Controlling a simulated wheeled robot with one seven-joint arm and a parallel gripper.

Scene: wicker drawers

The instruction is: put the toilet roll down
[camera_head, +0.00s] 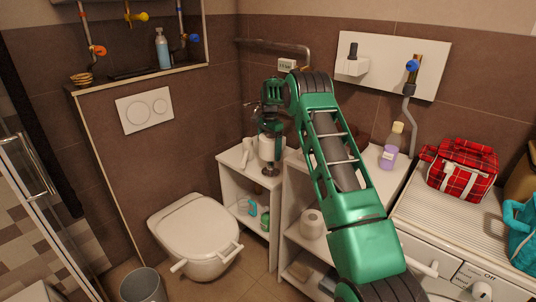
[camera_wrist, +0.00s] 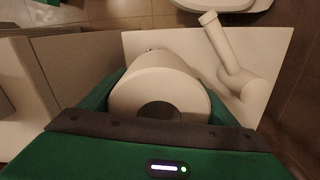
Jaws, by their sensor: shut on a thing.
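My gripper (camera_head: 268,134) is shut on a white toilet roll (camera_head: 266,148) above the top of the small white shelf unit (camera_head: 231,157). In the wrist view the roll (camera_wrist: 152,84) sits between the two green fingers, with its dark core hole facing the camera. A white surface lies beneath it in that view. A dark patch shows just under the roll in the head view; I cannot tell whether the roll touches the top.
A white bent object (camera_wrist: 232,62) lies on the shelf top close beside the roll. Another toilet roll (camera_head: 312,223) stands in the neighbouring shelf (camera_head: 290,205). A purple bottle (camera_head: 390,150) and a red checked bag (camera_head: 462,170) are to the right. The toilet (camera_head: 195,230) is left.

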